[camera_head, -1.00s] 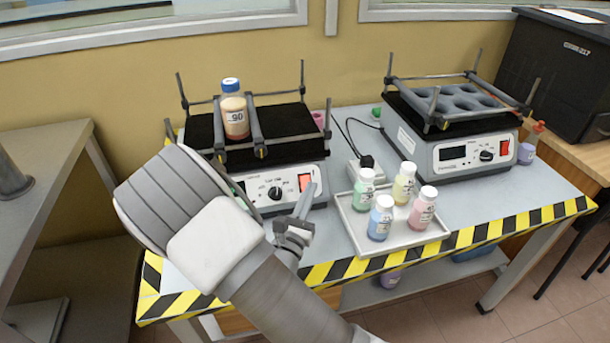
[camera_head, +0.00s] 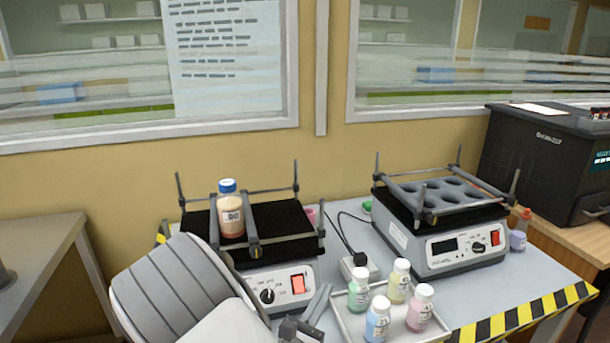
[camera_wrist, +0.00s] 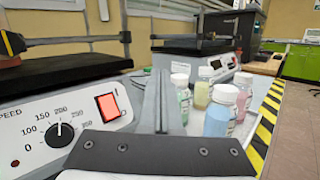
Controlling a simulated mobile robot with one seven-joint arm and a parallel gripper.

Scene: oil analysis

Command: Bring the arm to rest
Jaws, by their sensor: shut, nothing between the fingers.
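My gripper (camera_head: 312,310) is at the bottom of the head view, in front of the left shaker (camera_head: 268,285) and left of the tray. In the wrist view its fingers (camera_wrist: 158,95) are closed together with nothing between them. My arm covers the left shaker's lower left part. The shaker carries a bottle (camera_head: 231,212) with a blue cap and orange-brown contents, standing between its grey bars. Its red switch (camera_wrist: 107,106) and speed knob (camera_wrist: 60,134) show close by in the wrist view.
A white tray (camera_head: 348,323) holds several capped bottles, just right of my gripper. A second shaker (camera_head: 460,247) with a holed top stands at the right. A black machine (camera_head: 540,150) is farther right. The table has a striped yellow-black edge (camera_head: 520,315).

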